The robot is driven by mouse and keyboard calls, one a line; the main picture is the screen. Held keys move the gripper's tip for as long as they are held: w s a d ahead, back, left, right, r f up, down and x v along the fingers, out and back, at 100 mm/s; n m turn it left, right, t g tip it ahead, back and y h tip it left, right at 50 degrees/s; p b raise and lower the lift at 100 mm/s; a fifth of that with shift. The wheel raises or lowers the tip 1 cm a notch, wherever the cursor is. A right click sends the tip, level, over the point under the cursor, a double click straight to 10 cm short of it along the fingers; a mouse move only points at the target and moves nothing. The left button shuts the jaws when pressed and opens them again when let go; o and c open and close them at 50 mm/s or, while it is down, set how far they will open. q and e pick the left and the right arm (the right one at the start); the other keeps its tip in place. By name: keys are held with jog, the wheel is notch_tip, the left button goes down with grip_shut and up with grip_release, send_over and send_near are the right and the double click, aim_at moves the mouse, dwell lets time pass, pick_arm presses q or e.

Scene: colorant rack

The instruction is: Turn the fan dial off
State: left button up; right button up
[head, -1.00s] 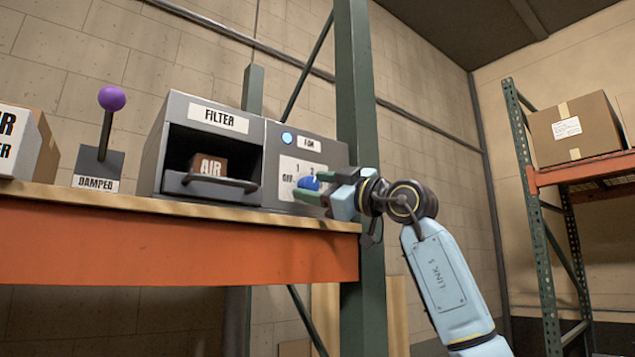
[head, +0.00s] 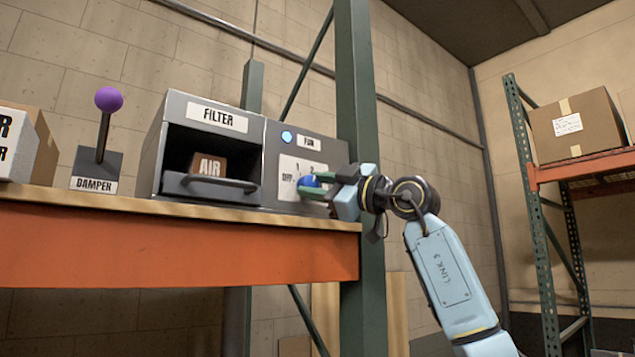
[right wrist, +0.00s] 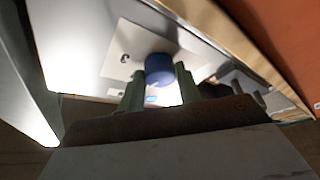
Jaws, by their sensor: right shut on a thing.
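The fan panel (head: 289,144) is a grey box face labelled FAN, with a lit blue lamp (head: 287,137) at its upper left. Its white dial plate (head: 288,171) carries OFF, 1 and 2. The blue fan dial (head: 308,183) sits on the plate and also shows in the right wrist view (right wrist: 160,69). My right gripper (head: 314,185) is at the dial, its green fingers shut on it from either side. The fingers hide part of the dial, so I cannot read its setting. My left gripper is not in view.
An open-fronted FILTER box (head: 217,122) with an AIR block (head: 208,164) stands left of the fan panel. Further left are the purple-knobbed damper lever (head: 109,100) and a carton (head: 40,150). A green rack post (head: 358,90) rises beside my right wrist.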

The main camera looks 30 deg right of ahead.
jog(key=n, duration=0.1)
jog(key=n+g+p, duration=0.1)
jog(key=n, duration=0.1)
jog(key=shift+d+r+y, duration=0.1)
jog(key=shift+r+y, duration=0.15)
jog(key=shift+y, duration=0.05)
jog(key=n+g, duration=0.1)
jog(key=n, duration=0.2)
jog(key=shift+p, duration=0.35)
jog(key=n+g, duration=0.1)
jog(key=n, duration=0.2)
jog(key=n+g+h, duration=0.1)
jog(key=n+g, duration=0.1)
jog(key=n, duration=0.1)
jog(key=shift+r, duration=0.2)
jog(key=n+h, duration=0.1)
jog(key=n, duration=0.1)
jog(key=n+h, duration=0.1)
jog(key=n, duration=0.1)
jog(key=shift+a+n+g+h, duration=0.2)
jog(key=shift+n+g+h, duration=0.1)
jog(key=shift+g+h, duration=0.1)
jog(key=o, duration=1)
jog(key=shift+s+r, duration=0.1)
